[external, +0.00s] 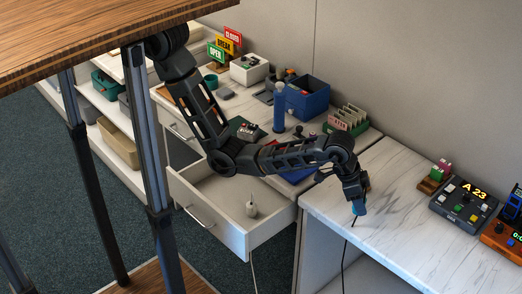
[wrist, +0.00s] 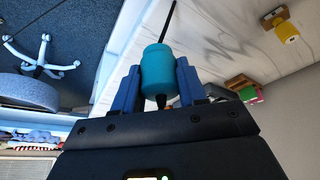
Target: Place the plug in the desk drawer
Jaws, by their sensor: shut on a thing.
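My gripper (external: 358,200) is shut on a teal cylindrical plug (wrist: 160,73) with a thin black cord (wrist: 167,22). In the external view the plug (external: 359,209) is just over the left part of the white marble-topped counter, with the cord trailing down from it. Whether it touches the counter is hard to tell. The blue fingers press its two sides in the wrist view. The desk drawer (external: 222,238) is pulled open, to the left of my gripper and lower. A small pale object (external: 252,208) stands inside it.
The desk top holds a blue bin (external: 308,98), a card rack (external: 347,120) and a blue cylinder (external: 279,120). A control box with a display (external: 463,206) sits right on the counter. A wooden tabletop (external: 90,35) and its legs stand in front. Most of the drawer floor is bare.

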